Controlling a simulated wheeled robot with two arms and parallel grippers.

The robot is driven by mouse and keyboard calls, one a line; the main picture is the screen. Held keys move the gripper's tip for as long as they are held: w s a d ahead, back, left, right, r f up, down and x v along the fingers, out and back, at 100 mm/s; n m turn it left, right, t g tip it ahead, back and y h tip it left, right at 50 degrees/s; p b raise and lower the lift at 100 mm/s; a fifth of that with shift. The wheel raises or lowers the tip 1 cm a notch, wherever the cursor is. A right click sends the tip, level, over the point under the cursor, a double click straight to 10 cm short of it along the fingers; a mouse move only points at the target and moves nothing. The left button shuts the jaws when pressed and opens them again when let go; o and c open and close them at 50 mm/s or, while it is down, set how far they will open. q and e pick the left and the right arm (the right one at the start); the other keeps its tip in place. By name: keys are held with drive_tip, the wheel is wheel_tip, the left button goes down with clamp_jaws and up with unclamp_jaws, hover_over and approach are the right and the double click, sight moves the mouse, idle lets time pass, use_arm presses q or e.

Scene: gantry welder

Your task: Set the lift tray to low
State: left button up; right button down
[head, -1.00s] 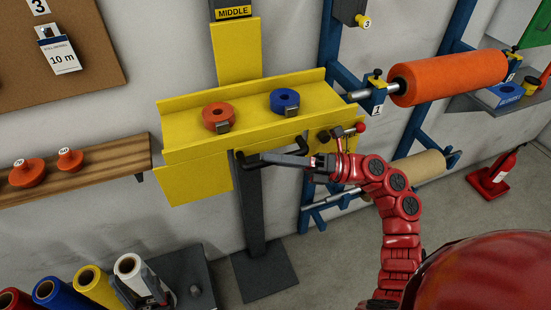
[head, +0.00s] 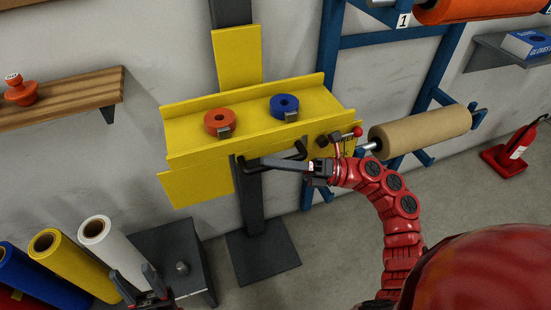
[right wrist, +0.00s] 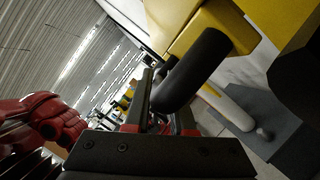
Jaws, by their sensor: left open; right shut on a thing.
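The yellow lift tray (head: 252,105) rides on a dark upright post (head: 250,205) and carries an orange tape roll (head: 219,122) and a blue tape roll (head: 284,105). A black bar handle (head: 298,150) sits under its front edge; it also shows large in the right wrist view (right wrist: 192,70). My right gripper (head: 285,164) is shut on this handle. A small lever with a red knob (head: 357,131) is at the tray's right end, just above my right wrist. My left gripper (head: 138,284) is open and empty at the lower left, away from the tray.
White, yellow and blue film rolls (head: 105,240) stand at lower left beside a dark box (head: 172,250). A blue rack (head: 335,85) with a brown paper roll (head: 420,138) is right of the tray. A wooden shelf (head: 70,95) is at left. Floor below the tray is clear around the post's base plate (head: 262,258).

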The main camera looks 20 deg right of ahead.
wheel_tip(320, 180, down, 21)
drive_tip(key=b, duration=1.4)
drive_tip(key=shift+f, duration=0.15)
drive_tip(key=shift+s, duration=0.1)
drive_tip(key=c, duration=0.8)
unclamp_jaws()
drive_tip(key=shift+o, duration=0.2)
drive_tip(key=shift+d, duration=0.1)
